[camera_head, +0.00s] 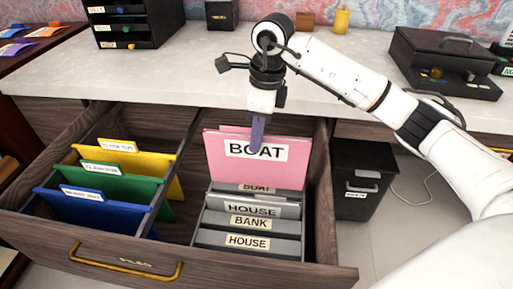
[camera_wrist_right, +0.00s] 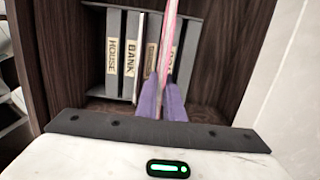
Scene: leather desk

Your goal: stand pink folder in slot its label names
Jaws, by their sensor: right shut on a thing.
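The pink folder (camera_head: 233,171) stands upright with a white label reading BOAT. It is at the back of the grey slotted rack (camera_head: 226,236) in the open drawer. The rack's labels read BOAT, HOUSE, BANK and HOUSE from back to front. The folder's lower edge meets the rear BOAT divider (camera_head: 257,188); how deep it sits cannot be told. My right gripper (camera_head: 257,134) is shut on the folder's top edge. In the right wrist view, its purple fingers (camera_wrist_right: 164,100) pinch the thin pink folder (camera_wrist_right: 169,62) edge-on over the rack. My left gripper is not in view.
Yellow (camera_head: 135,162), green (camera_head: 115,182) and blue (camera_head: 92,209) folders stand in the drawer's left part. A dark drawer wall (camera_head: 319,184) lies close right of the rack. A black bin (camera_head: 360,178) stands further right. The grey desk top (camera_head: 190,75) runs behind.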

